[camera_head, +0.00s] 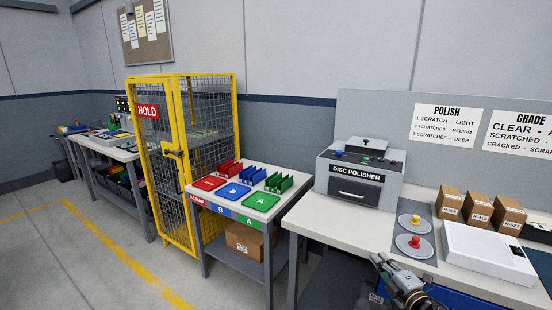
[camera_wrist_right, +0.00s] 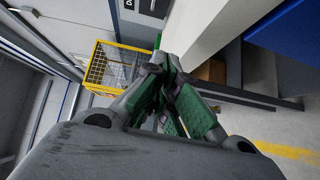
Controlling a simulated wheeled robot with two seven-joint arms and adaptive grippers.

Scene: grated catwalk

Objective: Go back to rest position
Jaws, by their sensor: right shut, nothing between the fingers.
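My right gripper (camera_head: 418,299) is at the bottom edge of the head view, low in front of the right workbench (camera_head: 330,217). It is shut and empty. In the right wrist view its green-padded fingers (camera_wrist_right: 172,92) meet, with the bench edge and the floor behind them. It touches nothing that I can see. My left gripper does not show in either view.
The bench holds a disc polisher (camera_head: 357,179), two discs with yellow and red knobs (camera_head: 414,246), small cardboard boxes (camera_head: 478,211) and a white case (camera_head: 492,252). A sorting table (camera_head: 262,201) and a yellow HOLD cage (camera_head: 163,150) stand left. The floor (camera_head: 95,260) at left is clear.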

